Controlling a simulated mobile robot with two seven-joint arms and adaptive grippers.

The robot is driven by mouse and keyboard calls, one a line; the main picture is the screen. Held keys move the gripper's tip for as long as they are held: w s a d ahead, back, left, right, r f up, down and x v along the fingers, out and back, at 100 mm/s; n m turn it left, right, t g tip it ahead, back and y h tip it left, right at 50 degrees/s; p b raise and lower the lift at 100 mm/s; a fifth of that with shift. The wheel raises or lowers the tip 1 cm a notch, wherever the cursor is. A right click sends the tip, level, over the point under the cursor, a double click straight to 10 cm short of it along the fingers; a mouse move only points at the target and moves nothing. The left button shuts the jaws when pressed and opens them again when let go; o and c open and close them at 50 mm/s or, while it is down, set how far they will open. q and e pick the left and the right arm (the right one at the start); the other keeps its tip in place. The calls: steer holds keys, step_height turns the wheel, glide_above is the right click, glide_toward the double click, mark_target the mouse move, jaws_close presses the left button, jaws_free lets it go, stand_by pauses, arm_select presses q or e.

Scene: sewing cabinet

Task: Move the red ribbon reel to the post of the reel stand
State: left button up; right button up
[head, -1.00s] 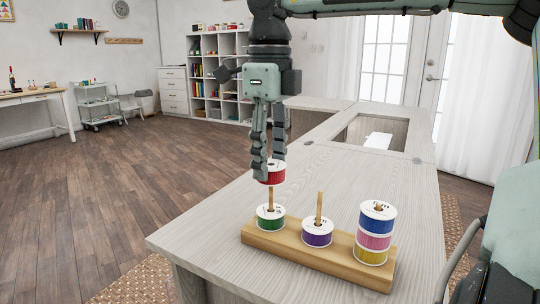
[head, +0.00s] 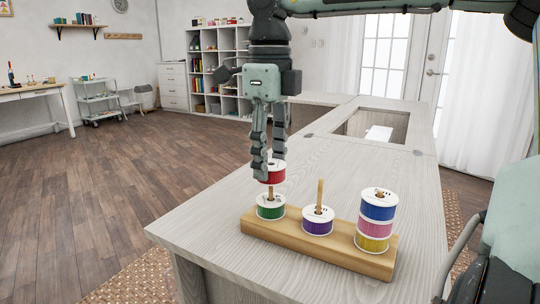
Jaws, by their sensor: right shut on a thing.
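The red ribbon reel (head: 272,174) is held between the fingers of my right gripper (head: 269,172), which points straight down. It is over the left post of the wooden reel stand (head: 300,244), above the green reel (head: 270,207), with a short length of post showing between them. Whether the post tip has entered the red reel's hole is hidden by the reel. The purple reel (head: 317,220) sits low on the middle post (head: 319,192), whose top is bare. The right post bears a stack of yellow (head: 373,239), pink (head: 375,222) and blue (head: 378,206) reels. My left gripper is not in view.
The stand rests near the front end of the pale wooden cabinet top (head: 345,165). A rectangular opening (head: 375,128) lies farther back. The top between them is clear. Shelves, a trolley and a side table are far off.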

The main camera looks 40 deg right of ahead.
steer(key=o, duration=1.1)
steer(key=shift+c, duration=0.2)
steer(key=shift+r, duration=0.1)
step_height(320, 180, up, 12)
